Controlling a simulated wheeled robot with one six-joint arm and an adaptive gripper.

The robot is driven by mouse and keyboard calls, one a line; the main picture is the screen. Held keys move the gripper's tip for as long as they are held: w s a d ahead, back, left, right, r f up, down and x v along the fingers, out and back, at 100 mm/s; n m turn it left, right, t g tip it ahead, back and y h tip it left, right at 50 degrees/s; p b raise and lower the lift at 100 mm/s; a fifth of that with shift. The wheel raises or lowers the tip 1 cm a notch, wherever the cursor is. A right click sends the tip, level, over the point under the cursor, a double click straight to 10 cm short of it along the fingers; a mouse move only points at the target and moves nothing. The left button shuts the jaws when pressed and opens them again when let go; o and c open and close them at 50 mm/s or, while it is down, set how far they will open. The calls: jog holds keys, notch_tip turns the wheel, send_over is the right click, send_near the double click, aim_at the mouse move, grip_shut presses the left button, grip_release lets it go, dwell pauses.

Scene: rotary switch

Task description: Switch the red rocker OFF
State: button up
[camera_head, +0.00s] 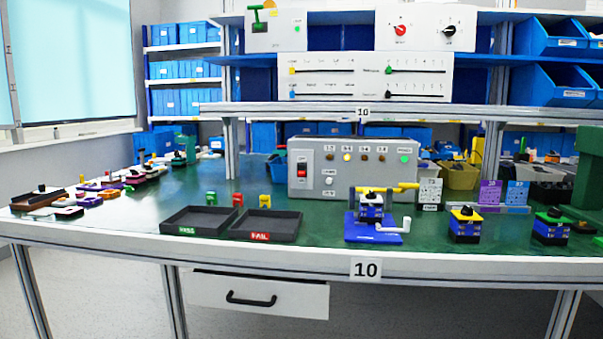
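The red rocker (302,170) is a small switch in a dark frame on the left part of the front face of a grey control box (340,184). It is too small to tell which way the rocker is tilted. A small white label with unreadable print sits just above it. A white round knob (329,180) is right of the rocker. My gripper is not in view, and nothing covers the rocker.
The box stands on a green bench (130,215). Two black trays (199,221) lie in front of it to the left. A blue fixture with a white crank (375,228) stands front right. Small colored posts (238,200) stand left of the box. A shelf with panels hangs above.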

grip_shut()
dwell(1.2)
